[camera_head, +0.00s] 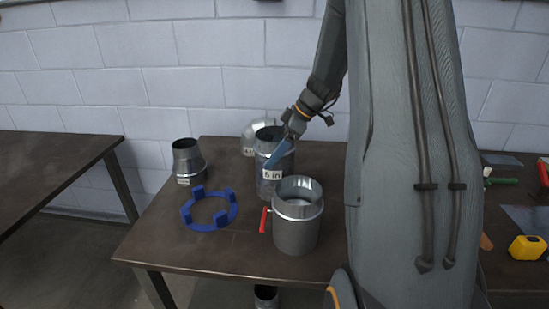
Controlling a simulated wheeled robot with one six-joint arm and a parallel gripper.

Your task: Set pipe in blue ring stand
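The blue ring stand (232,212) lies flat on the brown table, left of centre, with several upright blue tabs around its rim. Nothing is set in it. A grey metal pipe with a white "5 in" label (266,188) stands upright to the right of the ring. My gripper (276,158) reaches down from the upper right to this pipe's upper part, with a blue finger showing across its near side. The other finger is not clear, so I cannot tell whether the gripper grips the pipe wall.
A metal duct with a red handle (296,232) stands close in front of the labelled pipe. A tapered reducer (188,162) stands left behind the ring, and an elbow (250,135) sits behind the pipe. A yellow tape measure (527,248) and tools lie right. Table left of the ring is clear.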

